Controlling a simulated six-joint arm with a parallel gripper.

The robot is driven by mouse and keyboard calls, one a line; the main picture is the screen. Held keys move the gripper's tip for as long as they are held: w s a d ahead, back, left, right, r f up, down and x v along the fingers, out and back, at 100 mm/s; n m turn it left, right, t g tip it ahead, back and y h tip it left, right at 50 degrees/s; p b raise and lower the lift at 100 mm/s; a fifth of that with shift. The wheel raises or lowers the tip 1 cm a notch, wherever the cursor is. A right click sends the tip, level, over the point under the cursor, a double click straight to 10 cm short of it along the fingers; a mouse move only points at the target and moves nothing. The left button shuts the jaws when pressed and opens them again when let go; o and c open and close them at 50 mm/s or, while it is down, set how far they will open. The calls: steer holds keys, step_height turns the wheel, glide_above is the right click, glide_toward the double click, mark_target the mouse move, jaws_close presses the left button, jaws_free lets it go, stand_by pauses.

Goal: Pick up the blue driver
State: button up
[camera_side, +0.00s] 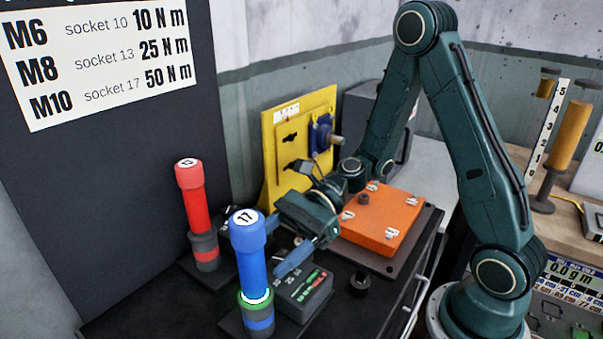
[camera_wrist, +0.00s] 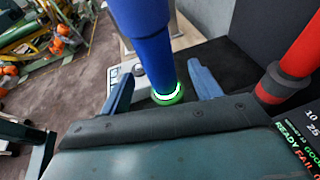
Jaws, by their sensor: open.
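The blue driver (camera_side: 250,262), marked 17 on its cap, stands upright in its stand at the front of the dark bench. It has a glowing green and white ring near its lower end. My gripper (camera_side: 284,258) is just to the right of the driver in the side view, level with its lower shaft. In the wrist view the blue driver (camera_wrist: 153,50) stands between the two blue fingers of my gripper (camera_wrist: 160,86), with a gap to each finger. The fingers are open, and I see no contact. The driver's base is hidden in the wrist view by my gripper.
A red driver (camera_side: 193,212) marked 13 stands to the left, and it shows at the right in the wrist view (camera_wrist: 290,65). A dark box with a display (camera_side: 303,294) is close to my gripper. An orange plate (camera_side: 383,222) and a yellow panel (camera_side: 303,140) stand behind.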

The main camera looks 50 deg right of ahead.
mark_target(241, 277)
steer(key=shift+w+a+f, duration=0.1)
steer(key=shift+a+f, duration=0.1)
steer(key=shift+a, duration=0.35)
steer(key=shift+a, duration=0.1)
steer(key=shift+x, duration=2.5)
steer(key=c, duration=1.3)
steer(key=shift+r, duration=0.15)
